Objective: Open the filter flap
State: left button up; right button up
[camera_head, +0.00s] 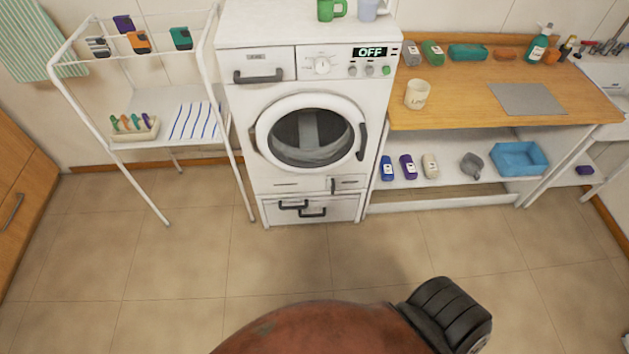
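A white washing machine (240,108) stands against the wall in the centre of the head view, its round door shut. Low on its front right is a small panel (349,184) with a dark upright handle, which may be the filter flap; it looks shut. Below it is a wide bottom panel (340,207) with two dark handles (293,204) at slightly different heights; it also looks shut. I cannot tell for certain which panel is the filter flap. Neither of my grippers is in view.
A white rack (100,143) stands left of the machine. A wooden counter (450,105) with a shelf (450,168) of bottles and a blue basin (519,158) stands at right. The tiled floor (290,265) before the machine is clear.

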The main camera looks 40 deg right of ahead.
aim_at(353, 180)
jog(key=z, duration=0.45)
jog(key=i, duration=0.85)
jog(key=z, duration=0.7)
